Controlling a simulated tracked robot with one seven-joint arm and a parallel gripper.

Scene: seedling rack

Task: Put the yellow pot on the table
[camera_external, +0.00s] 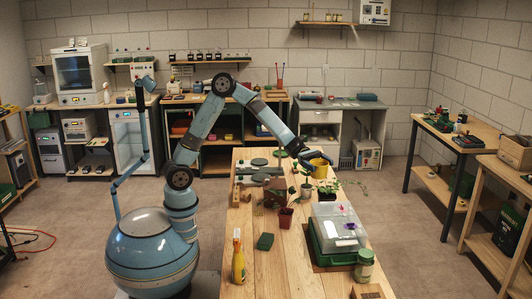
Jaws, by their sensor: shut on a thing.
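The yellow pot (319,167) is at the far right part of the wooden table (282,262). My gripper (308,159) is at the pot's upper left side and is shut on it. The pot looks upright. It appears to be near or above the table's right edge, close to the plants, but I cannot tell whether its base touches anything. The fingertips are small and dark here, and their exact hold on the pot is hard to see.
A yellow bottle (238,262), green block (265,241) and jar (364,265) stand nearer. The front middle tabletop is clear.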

